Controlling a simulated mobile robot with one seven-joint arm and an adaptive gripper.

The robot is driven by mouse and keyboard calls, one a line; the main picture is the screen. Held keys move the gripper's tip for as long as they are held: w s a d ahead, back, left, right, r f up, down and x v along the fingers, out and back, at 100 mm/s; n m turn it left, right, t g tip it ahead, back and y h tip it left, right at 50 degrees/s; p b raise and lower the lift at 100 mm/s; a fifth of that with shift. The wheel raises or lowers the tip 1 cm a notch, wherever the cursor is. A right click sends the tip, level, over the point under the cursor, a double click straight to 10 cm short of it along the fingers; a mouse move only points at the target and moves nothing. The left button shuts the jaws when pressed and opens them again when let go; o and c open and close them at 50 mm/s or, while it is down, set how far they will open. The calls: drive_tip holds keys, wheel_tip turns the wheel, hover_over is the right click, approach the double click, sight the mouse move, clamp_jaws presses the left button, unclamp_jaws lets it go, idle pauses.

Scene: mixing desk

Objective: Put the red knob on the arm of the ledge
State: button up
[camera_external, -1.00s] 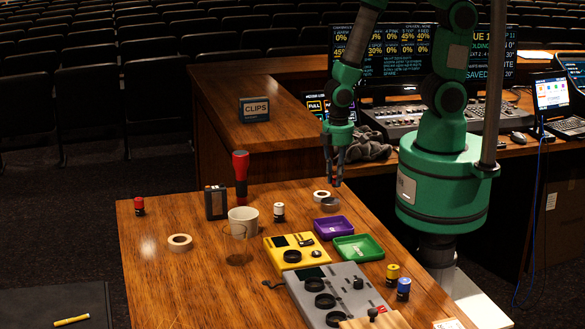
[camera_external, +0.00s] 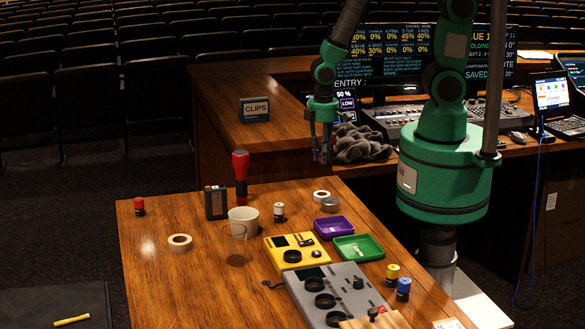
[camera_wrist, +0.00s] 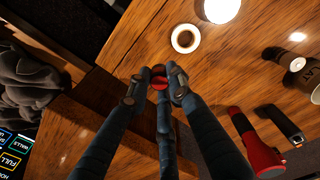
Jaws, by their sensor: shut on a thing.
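My gripper (camera_external: 323,150) hangs fingers down above the far edge of the wooden desk, near the grey cloth in the external view. In the wrist view my gripper (camera_wrist: 158,84) is shut on a small round red knob (camera_wrist: 159,83) between its fingertips. The knob is too small to make out at the fingertips in the external view. The ledge's wooden arm (camera_external: 228,100) runs behind the desk, left of my gripper and apart from it. Its top is bare around a CLIPS box (camera_external: 254,109).
Another red-topped piece (camera_external: 139,206) stands at the left. The grey cloth (camera_external: 360,146) lies by the mixing console.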

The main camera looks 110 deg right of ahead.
drive_tip(key=d+r+p, duration=0.1)
drive_tip(key=d+r, duration=0.2)
drive_tip(key=d, duration=0.1)
drive_tip(key=d+r+m+p, duration=0.1)
drive_tip(key=d+r+p, duration=0.1)
drive_tip(key=d, duration=0.3)
drive_tip(key=d+r+m+p, duration=0.1)
drive_tip(key=d+r+p, duration=0.1)
drive_tip(key=d+r, duration=0.2)
drive_tip(key=shift+d+r, duration=0.4)
drive_tip(key=shift+w, duration=0.15)
drive_tip(key=p, duration=0.1)
hover_over(265, 133)
drive_tip(key=shift+w+a+f, duration=0.15)
drive_tip(key=shift+f, duration=0.6)
drive_tip(key=shift+f, duration=1.75)
drive_tip(key=shift+f, duration=0.2)
drive_tip(key=o, duration=0.8)
drive_tip(key=shift+r, duration=0.15)
